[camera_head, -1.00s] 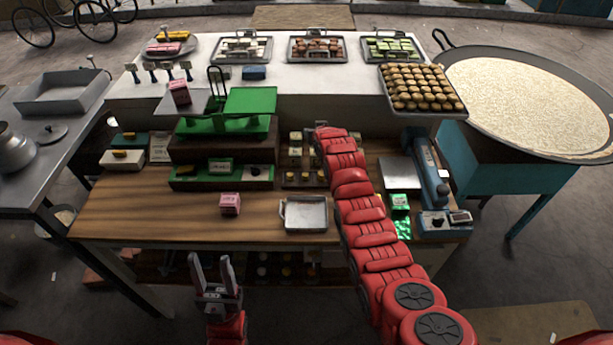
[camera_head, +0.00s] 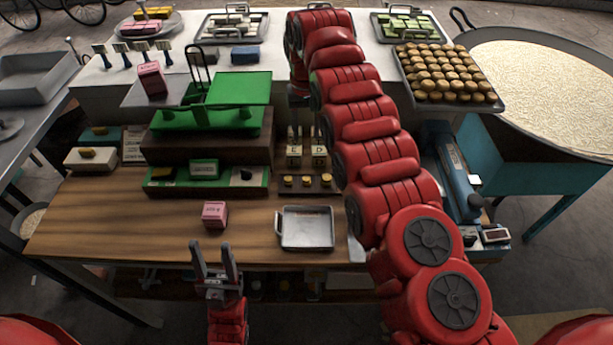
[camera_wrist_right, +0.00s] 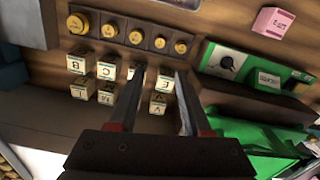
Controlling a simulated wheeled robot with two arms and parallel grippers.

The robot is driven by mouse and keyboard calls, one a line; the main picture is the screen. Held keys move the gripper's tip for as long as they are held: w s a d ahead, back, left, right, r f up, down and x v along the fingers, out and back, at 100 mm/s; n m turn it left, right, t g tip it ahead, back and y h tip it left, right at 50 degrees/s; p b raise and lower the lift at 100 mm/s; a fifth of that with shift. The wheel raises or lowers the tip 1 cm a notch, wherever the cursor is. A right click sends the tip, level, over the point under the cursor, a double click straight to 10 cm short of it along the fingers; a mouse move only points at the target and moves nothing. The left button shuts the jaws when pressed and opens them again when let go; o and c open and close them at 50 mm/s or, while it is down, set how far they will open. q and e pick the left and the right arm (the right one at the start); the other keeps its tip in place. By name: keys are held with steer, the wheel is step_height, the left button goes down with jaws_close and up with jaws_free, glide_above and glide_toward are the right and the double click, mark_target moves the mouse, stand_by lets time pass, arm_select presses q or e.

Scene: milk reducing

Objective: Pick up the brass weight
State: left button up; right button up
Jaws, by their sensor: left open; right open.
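Several brass weights sit in a row on a dark strip, one showing clearly in the head view (camera_head: 306,181) and another in the right wrist view (camera_wrist_right: 181,47). My right gripper (camera_head: 305,138) is open and points down above lettered cubes (camera_head: 293,161), just behind the weights. In the right wrist view my right gripper's fingers (camera_wrist_right: 160,76) stand apart around or over a cream lettered cube (camera_wrist_right: 164,82); contact cannot be told. The weights lie beyond the fingertips there, untouched. My left gripper (camera_head: 213,248) is open and empty in front of the wooden counter's edge.
A green balance scale (camera_head: 210,122) stands left of my right gripper. A pink box (camera_head: 214,214) and a metal tray (camera_head: 306,228) lie on the wooden counter (camera_head: 120,215). A pastry tray (camera_head: 450,75) and large pan (camera_head: 550,95) are at right.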

steer(key=b, duration=0.9)
glide_above(307, 178)
step_height(307, 178, down, 8)
steer(key=shift+a+f, duration=0.15)
steer(key=shift+f, duration=0.1)
steer(key=shift+a+f+p, duration=0.1)
steer(key=shift+f+p, duration=0.1)
steer(key=shift+p, duration=1)
steer(key=shift+s+f+p, duration=0.25)
steer(key=shift+f+p, duration=0.15)
steer(key=shift+f, duration=0.45)
steer(key=shift+w+d+f, duration=0.15)
steer(key=shift+d+f, duration=0.05)
steer(key=shift+f, duration=0.35)
steer(key=shift+f+p, duration=0.5)
steer(key=shift+p, duration=0.2)
step_height(307, 178, down, 4)
steer(key=shift+r+p, duration=0.15)
steer(key=shift+p, duration=0.35)
steer(key=shift+f, duration=0.3)
jaws_close()
